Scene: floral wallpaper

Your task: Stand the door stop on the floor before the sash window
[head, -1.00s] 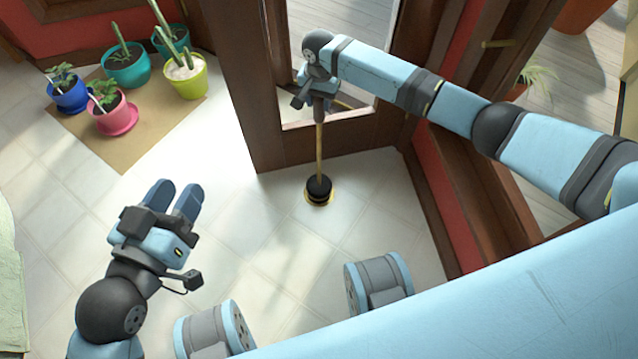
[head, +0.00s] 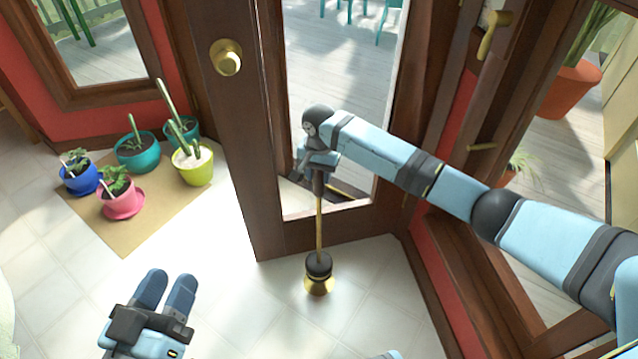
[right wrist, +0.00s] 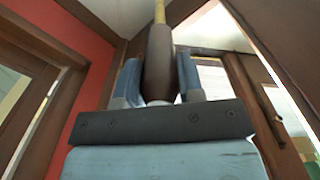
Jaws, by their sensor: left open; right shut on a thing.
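The door stop (head: 319,268) has a long thin brass-coloured rod, a black ring and a brass foot. It is upright in front of the glazed brown door (head: 335,235); I cannot tell whether its foot touches the floor. My right gripper (head: 319,176) is shut on its dark grip, which shows between the fingers in the right wrist view (right wrist: 160,65). My left gripper (head: 167,290) is open and empty at the lower left, well apart from it. A framed window (head: 95,45) is in the red wall at upper left; I cannot tell whether it is the sash window.
Several potted plants, such as one in a pink pot (head: 122,204), stand on a tan mat (head: 150,225) at left. A brass knob (head: 227,57) is on the door. Another brown frame with glass (head: 545,200) is at right. Pale tiled floor is clear between mat and door stop.

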